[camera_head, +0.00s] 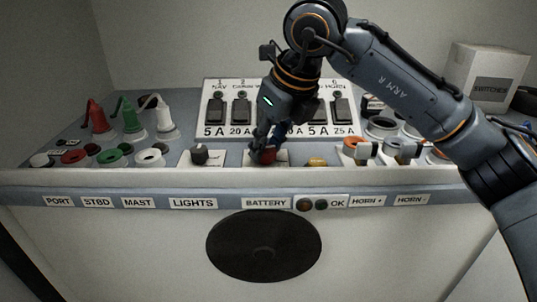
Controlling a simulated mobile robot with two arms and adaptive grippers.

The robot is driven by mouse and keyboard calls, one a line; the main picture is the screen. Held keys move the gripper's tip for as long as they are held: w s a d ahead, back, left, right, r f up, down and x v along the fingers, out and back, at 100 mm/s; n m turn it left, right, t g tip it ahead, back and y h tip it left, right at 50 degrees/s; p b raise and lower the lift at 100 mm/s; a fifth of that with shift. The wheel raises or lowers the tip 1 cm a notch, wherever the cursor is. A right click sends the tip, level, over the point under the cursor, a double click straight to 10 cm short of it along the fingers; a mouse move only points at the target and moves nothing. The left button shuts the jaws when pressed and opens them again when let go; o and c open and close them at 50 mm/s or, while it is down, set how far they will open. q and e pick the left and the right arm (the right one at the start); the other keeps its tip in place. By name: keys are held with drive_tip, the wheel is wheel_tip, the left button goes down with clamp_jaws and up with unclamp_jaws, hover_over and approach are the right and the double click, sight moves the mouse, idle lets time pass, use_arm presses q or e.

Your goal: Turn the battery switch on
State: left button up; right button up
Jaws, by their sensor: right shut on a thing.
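The battery switch is a red knob (269,155) on the console, above the label BATTERY (266,203). My right gripper (264,151) points down from above and is shut on the red knob. Its fingers and wrist cover much of the knob, so which way the knob is turned cannot be told. Two small indicator lamps (313,204) sit right of the BATTERY label, beside the word OK; both look dark. My left gripper is not in view.
A black LIGHTS knob (199,152) stands just left. Behind is a fuse panel (214,131), partly hidden by my arm. Red, green and white corded plugs (131,122) stand at left. Several ringed sockets (383,127) are at right. A white box (485,75) stands at back right.

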drive_tip(key=shift+a+m+t+h+b, duration=0.1)
drive_tip(key=shift+m+t+h+b, duration=0.45)
drive_tip(key=shift+m+b, duration=1.1)
drive_tip(key=shift+m+p, duration=0.35)
drive_tip(key=shift+m, duration=0.2)
drive_tip(key=o, duration=1.1)
drive_tip(key=shift+o, duration=0.2)
drive_tip(key=shift+g+h, duration=0.25)
drive_tip(key=shift+s, duration=0.1)
drive_tip(key=v, duration=1.2)
drive_tip(key=shift+r, duration=0.1)
